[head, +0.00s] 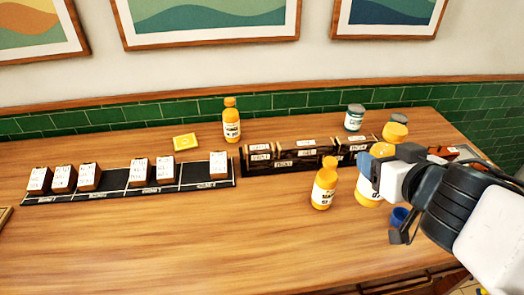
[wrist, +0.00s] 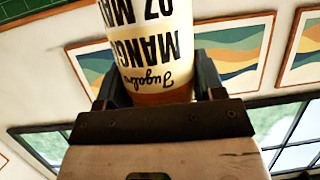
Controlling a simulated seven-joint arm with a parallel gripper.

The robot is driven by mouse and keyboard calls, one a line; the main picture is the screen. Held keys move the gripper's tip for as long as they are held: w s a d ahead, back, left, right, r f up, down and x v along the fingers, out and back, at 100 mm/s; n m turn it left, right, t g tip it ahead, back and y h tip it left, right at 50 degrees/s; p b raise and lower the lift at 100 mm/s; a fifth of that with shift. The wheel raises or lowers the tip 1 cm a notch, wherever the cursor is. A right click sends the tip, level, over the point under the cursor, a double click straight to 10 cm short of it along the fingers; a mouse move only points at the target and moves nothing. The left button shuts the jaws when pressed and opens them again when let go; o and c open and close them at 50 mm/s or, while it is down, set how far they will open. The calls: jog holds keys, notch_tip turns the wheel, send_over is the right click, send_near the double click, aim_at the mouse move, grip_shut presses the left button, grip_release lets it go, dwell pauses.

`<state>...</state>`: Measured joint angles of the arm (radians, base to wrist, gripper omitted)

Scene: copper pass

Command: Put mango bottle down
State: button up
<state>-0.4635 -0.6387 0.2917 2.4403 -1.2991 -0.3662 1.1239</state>
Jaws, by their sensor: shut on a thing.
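My gripper (head: 372,172) is at the right of the head view, shut around a mango bottle (head: 368,192) with an orange body and white label. The arm and fingers hide part of this bottle, and I cannot tell whether its base touches the counter. In the wrist view the held mango bottle (wrist: 150,50) sits between the two fingers (wrist: 155,88), its "MANGO" label upside down in the picture. A similar orange bottle (head: 323,187) stands upright just left of my gripper. Another orange bottle (head: 231,121) stands farther back, near the wall.
A dark rack with labelled compartments (head: 285,165) lies behind the near bottle. A black strip (head: 120,190) carries several brown boxes. The front-left counter (head: 180,245) is clear.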

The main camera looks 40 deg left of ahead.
jog(key=w+a+r+n+g+y, duration=0.2)
jog(key=w+a+n+g, duration=0.3)
jog(key=a, duration=0.7)
jog(key=w+a+r+n+g+y, duration=0.1)
jog(key=w+a+r+n+g, duration=0.2)
jog(key=w+a, duration=0.6)
jog(key=w+a+f+n+g, duration=0.2)
jog(key=a+f+n+g, duration=0.15)
jog(key=a, duration=0.45)
jog(key=w+a+f+n+g, duration=0.15)
jog(key=a+f+g, duration=0.25)
jog(key=a, duration=0.4)
jog(key=a+f+n+g+h, duration=0.1)
jog(key=a+f+n+h, duration=0.1)
jog(key=f, duration=0.6)
jog(key=shift+w+a+f, duration=0.15)
jog(key=shift+w+a, duration=0.15)
jog(key=shift+a, duration=0.4)
jog(key=shift+f+g, duration=0.1)
jog(key=shift+g, duration=0.15)
jog(key=shift+f, duration=3)
